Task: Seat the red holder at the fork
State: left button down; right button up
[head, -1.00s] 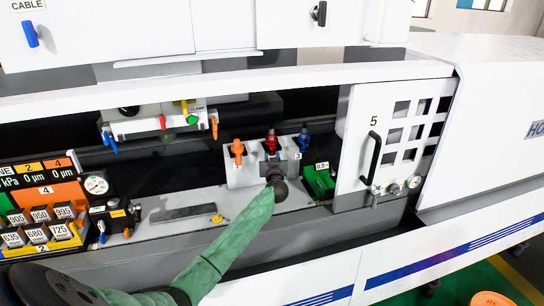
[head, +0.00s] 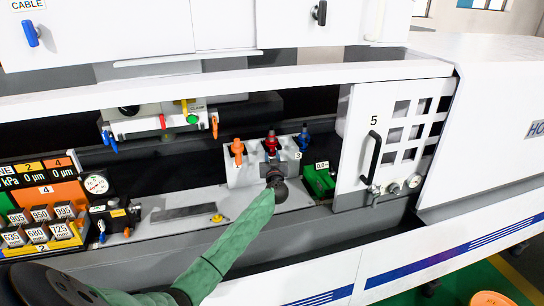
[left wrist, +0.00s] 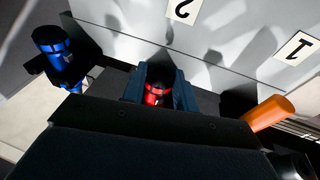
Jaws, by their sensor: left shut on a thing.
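The red holder (head: 271,145) stands at the middle of the pale numbered rack (head: 236,178), between the orange holder (head: 237,148) and the blue holder (head: 304,139). My left gripper (head: 272,160) is shut on the red holder from the front. In the left wrist view the red holder (left wrist: 157,94) sits between the two dark fingers, below the label 2. My gripper hides its lower part and the fork there, so I cannot tell whether they touch. My right gripper is not in view.
The orange holder (left wrist: 268,112) and blue holder (left wrist: 55,52) flank my fingers closely. A green box (head: 319,181) stands right of the rack, beside the white door (head: 378,150) marked 5. The ledge left of the rack holds a flat grey bar (head: 184,213).

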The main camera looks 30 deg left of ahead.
pick_arm(q)
jog(key=shift+f, duration=0.25)
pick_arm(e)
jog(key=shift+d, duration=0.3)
pick_arm(q)
jog(key=c, duration=1)
grip_release()
jog(key=shift+f, duration=0.15)
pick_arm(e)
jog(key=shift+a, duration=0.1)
pick_arm(q)
jog(key=b+v, duration=0.2)
jog(key=v, duration=0.5)
jog(key=shift+s+d+b, duration=0.3)
jog(key=shift+b, duration=0.1)
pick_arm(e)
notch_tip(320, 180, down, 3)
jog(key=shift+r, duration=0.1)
